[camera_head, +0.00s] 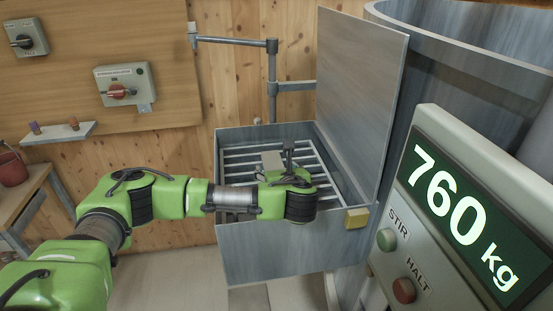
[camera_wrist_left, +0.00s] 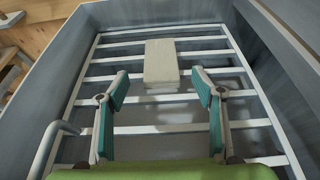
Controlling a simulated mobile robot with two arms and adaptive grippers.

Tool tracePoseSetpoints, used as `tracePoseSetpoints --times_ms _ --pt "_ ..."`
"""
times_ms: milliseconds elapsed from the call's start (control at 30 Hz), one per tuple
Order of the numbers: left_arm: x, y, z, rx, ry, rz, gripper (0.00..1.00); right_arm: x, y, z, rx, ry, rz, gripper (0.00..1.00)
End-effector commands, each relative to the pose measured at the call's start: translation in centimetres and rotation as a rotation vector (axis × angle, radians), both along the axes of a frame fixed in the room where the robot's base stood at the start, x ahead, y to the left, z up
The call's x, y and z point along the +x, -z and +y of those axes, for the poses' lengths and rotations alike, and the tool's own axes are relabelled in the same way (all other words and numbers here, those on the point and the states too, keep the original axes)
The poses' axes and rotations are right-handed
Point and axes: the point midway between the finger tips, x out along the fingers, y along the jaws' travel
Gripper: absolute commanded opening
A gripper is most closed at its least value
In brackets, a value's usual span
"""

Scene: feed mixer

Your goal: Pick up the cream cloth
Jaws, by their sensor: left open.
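The cream cloth (camera_wrist_left: 161,60) looks like a flat, pale rectangle lying on the white bars of a grate in the left wrist view. In the head view it appears as a pale patch (camera_head: 271,160) inside the grey box, partly hidden by my left gripper. My left gripper (camera_head: 287,165) is over the grate inside the box. In the left wrist view its two teal-padded fingers (camera_wrist_left: 160,82) are spread wide and empty, with the cloth ahead of and between their tips. My right gripper does not show.
Grey box walls (camera_head: 285,250) surround the grate (camera_wrist_left: 150,130), and a raised lid (camera_head: 358,90) stands at its right. A panel reading 760 kg (camera_head: 465,215) stands at the right. A pipe (camera_head: 272,80) rises behind.

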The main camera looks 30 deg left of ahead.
Motion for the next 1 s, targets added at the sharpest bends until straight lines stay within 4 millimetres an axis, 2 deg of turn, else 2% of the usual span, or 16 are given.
tracePoseSetpoints --times_ms 400,600,867,900,1000 --pt "3.6 0.8 2.6 -0.001 -0.004 -0.002 0.61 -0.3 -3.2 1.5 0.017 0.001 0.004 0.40" --pt "5.0 1.9 3.7 -0.003 -0.004 -0.002 0.61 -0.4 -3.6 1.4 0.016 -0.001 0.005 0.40" --pt "5.1 2.2 3.8 -0.004 -0.002 -0.003 0.61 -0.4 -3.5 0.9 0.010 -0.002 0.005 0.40" --pt "5.1 2.1 3.8 -0.004 -0.002 -0.003 0.58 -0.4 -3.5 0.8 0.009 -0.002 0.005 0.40" --pt "5.1 2.1 3.8 -0.004 -0.002 -0.003 0.33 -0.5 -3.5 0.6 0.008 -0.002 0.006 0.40"
